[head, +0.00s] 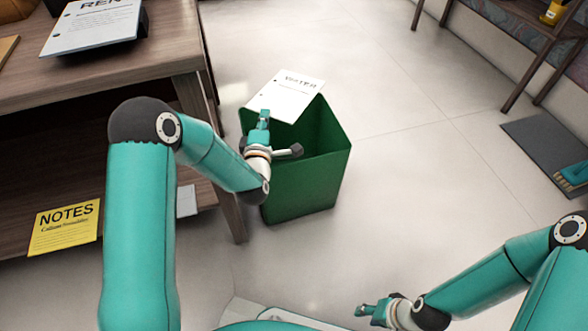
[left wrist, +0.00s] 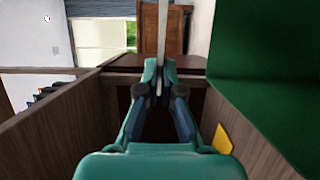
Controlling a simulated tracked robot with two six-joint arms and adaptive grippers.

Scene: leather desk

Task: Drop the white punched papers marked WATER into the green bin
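The white punched paper marked WATER (head: 288,92) is held up at the far left rim of the green bin (head: 308,185), and overlaps its opening in the head view. My left gripper (head: 264,117) is shut on the paper's near edge. In the left wrist view the fingers (left wrist: 160,75) pinch the thin, edge-on sheet (left wrist: 163,35), and the green bin wall (left wrist: 270,60) is at the right. The bin stands on the floor; its bottom is hidden. My right gripper (head: 366,309) is low at the front, away from the bin, too small to judge.
A wooden desk (head: 165,50) at the left bears another white printed paper (head: 95,32) on a dark stand. A yellow NOTES sheet (head: 63,227) is at the lower shelf. A bench (head: 530,35) and grey mat (head: 548,150) are at the right. The middle floor is clear.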

